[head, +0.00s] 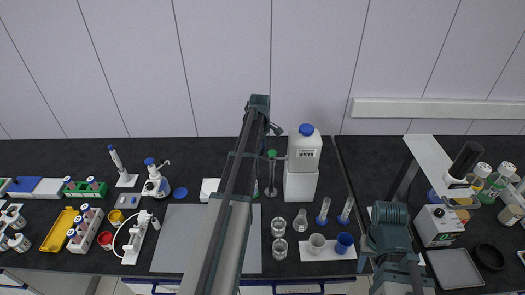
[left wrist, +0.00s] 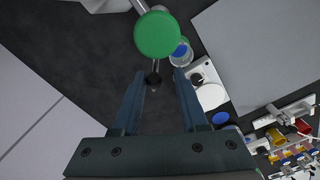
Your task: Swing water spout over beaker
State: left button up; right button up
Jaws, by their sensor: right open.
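The white water container (head: 304,150) with a blue cap and a WATER label stands on a white block at the back. A thin grey spout (head: 279,158) seems to reach left from it, partly hidden by my left arm. Glass beakers (head: 279,228) stand in front of it. My left gripper (head: 275,128) is high up, left of the container. In the left wrist view its jaws (left wrist: 158,75) are apart, and a small dark knob (left wrist: 152,79) shows between them, apparently below. A green disc (left wrist: 157,36) lies just beyond the fingertips. My right gripper (head: 391,240) is open at the right front.
A green-topped rod (head: 271,155) stands beside the spout. A flask (head: 300,220), blue-based cylinders (head: 323,211) and a white tray (head: 313,255) with cups stand to the right. A grey mat (head: 175,240) lies left, mostly bare. A microscope-like device (head: 462,165) stands far right.

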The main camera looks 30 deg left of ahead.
dwell(0.3)
pick_arm(q)
jog(key=shift+s, duration=1.05)
jog(key=shift+s+d, duration=0.25)
jog(key=shift+s, duration=0.3)
jog(key=shift+w, duration=0.25)
jog(key=shift+r, duration=0.1)
notch_tip(320, 180, up, 7)
jog(key=p, duration=0.7)
jog(key=shift+r+p, duration=0.2)
jog(key=shift+p, duration=0.1)
dwell(0.3)
